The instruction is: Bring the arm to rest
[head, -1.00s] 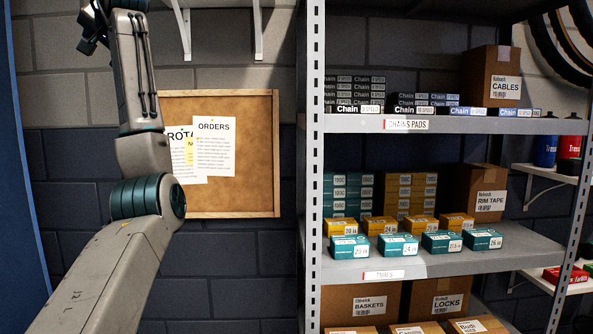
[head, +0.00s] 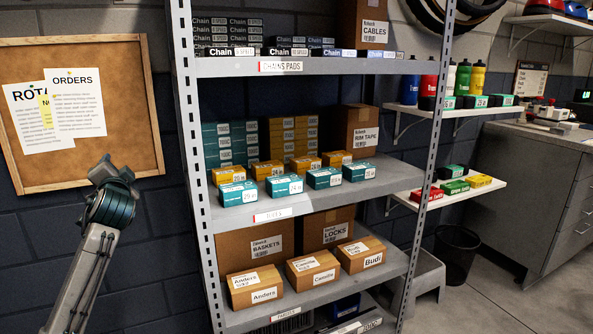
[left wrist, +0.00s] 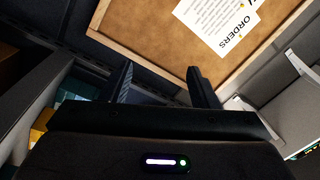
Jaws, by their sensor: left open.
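My left arm rises from the lower left in the head view, beside the shelving and below the cork board. Its dark end, with my left gripper (head: 113,172), shows there only small and partly turned away. In the left wrist view the left gripper (left wrist: 161,84) has its two dark fingers apart, with nothing between them. The cork board (head: 128,120) with pinned papers lies beyond the fingers; it also shows in the left wrist view (left wrist: 150,32). My right gripper is in neither view.
A grey metal shelving unit (head: 240,212) with boxes of chains, tubes and parts stands right of the arm. Further right are wall shelves with bottles (head: 462,80), a grey cabinet (head: 530,190), a black bin (head: 457,255) and a step stool (head: 428,275). Open floor lies at the lower right.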

